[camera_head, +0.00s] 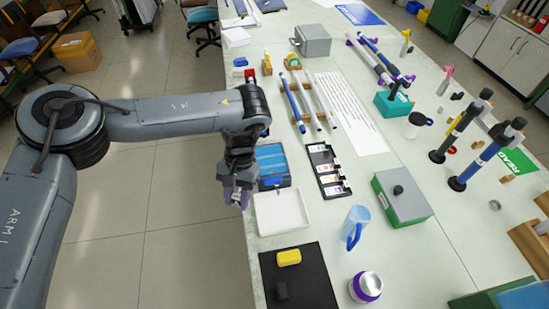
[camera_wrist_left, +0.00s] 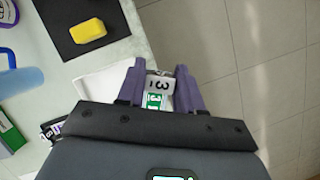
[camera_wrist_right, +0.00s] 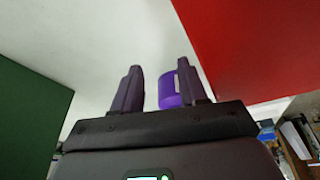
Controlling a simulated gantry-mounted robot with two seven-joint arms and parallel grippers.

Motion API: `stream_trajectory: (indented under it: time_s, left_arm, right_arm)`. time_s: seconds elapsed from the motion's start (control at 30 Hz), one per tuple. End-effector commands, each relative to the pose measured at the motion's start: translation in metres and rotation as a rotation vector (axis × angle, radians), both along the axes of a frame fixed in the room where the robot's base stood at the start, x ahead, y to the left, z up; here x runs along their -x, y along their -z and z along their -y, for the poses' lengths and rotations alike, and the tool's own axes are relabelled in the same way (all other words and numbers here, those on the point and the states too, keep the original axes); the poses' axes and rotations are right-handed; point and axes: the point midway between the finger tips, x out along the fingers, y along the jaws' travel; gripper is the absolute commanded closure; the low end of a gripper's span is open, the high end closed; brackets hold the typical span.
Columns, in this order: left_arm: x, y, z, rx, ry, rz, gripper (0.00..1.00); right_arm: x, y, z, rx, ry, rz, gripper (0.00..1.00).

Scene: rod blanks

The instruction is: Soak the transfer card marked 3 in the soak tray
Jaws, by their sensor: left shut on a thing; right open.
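My left gripper (camera_head: 238,196) is shut on the transfer card marked 3 (camera_wrist_left: 159,87), which shows between its fingertips (camera_wrist_left: 159,82) in the left wrist view. In the head view the gripper is at the table's left edge, beside the shallow white tray (camera_head: 283,224). A blue tray (camera_head: 285,160) lies just behind the white one. I see no label telling which is the soak tray. My right gripper (camera_wrist_right: 157,85) is open in the right wrist view; it is not in the head view.
A black card rack (camera_head: 319,158) with several cards stands right of the trays. A black mat (camera_head: 310,290) with a yellow block (camera_head: 288,257) lies in front. A blue jug (camera_head: 356,222) and a grey-and-green box (camera_head: 402,197) stand to the right. In the right wrist view, a purple object (camera_wrist_right: 169,91) shows by one finger.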

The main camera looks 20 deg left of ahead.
Motion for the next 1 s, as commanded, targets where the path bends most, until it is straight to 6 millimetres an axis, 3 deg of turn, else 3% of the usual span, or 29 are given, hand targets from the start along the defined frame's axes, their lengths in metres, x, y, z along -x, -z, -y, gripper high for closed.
stream_trajectory:
  time_s: [0.17, 1.0]
  left_arm:
    - [0.0, 0.003, 0.0, 0.0, 0.0, 0.0, 0.84]
    - [0.0, 0.061, 0.0, 0.001, 0.001, -0.001, 0.84]
  right_arm:
    - [0.0, 0.001, -0.001, -0.004, 0.003, 0.0, 0.57]
    - [-0.001, 0.008, 0.0, 0.001, -0.003, 0.008, 0.57]
